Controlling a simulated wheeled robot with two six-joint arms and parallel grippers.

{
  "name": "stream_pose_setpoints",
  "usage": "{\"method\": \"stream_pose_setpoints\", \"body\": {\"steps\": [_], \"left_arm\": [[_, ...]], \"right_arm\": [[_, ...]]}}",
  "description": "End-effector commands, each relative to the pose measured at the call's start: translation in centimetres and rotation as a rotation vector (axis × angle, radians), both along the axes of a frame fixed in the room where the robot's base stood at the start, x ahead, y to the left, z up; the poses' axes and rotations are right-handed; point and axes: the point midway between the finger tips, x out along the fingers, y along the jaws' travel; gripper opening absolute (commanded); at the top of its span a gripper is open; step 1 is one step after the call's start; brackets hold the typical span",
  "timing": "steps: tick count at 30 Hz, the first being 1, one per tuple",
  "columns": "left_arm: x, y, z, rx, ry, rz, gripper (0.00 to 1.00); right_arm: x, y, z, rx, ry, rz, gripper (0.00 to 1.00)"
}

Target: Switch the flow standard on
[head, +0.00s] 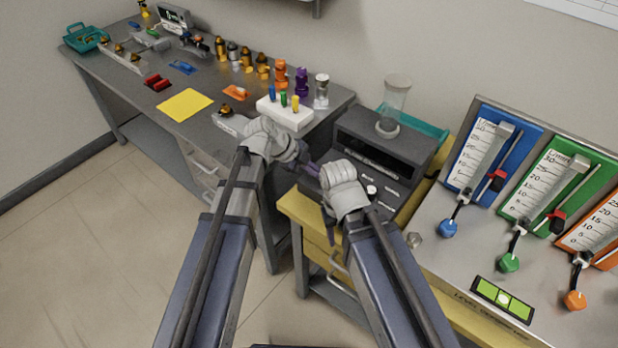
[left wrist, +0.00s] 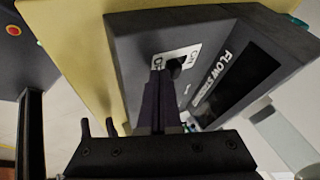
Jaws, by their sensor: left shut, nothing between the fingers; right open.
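The flow standard is a dark grey box (head: 374,148) with a dark display and a clear glass tube on top, on the yellow bench. In the left wrist view its case (left wrist: 135,40) carries a white ON/OFF plate (left wrist: 187,53) with a small black switch (left wrist: 175,66). My left gripper (head: 311,169) is shut and empty at the box's left side. In its wrist view the closed fingertips (left wrist: 159,72) are at the plate, right beside the switch; I cannot tell whether they touch. The switch is hidden in the head view. My right gripper (head: 329,228) is open and empty, low before the box.
Right of the box stands a sloped panel with blue (head: 508,141), green (head: 575,169) and orange flow meters and a green level (head: 502,299). The grey bench (head: 150,118) at left holds bottles, a yellow sheet (head: 185,104) and a white block (head: 285,113) near its right end.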

Motion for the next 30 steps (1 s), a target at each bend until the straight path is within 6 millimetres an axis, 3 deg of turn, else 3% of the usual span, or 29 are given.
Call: {"method": "stream_pose_setpoints", "body": {"steps": [13,21,30], "left_arm": [[0.3,-0.2,0.0,0.001,0.001,0.0,0.0],[2.7,-1.9,0.0,0.001,0.001,0.0,0.0],[2.6,-1.9,0.0,-0.001,-0.001,0.002,0.0]], "right_arm": [[0.0,0.0,0.0,0.0,0.0,0.0,0.5],[0.0,0.0,0.0,0.0,0.0,0.0,0.5],[0.0,0.0,0.0,0.0,0.0,0.0,0.5]]}}
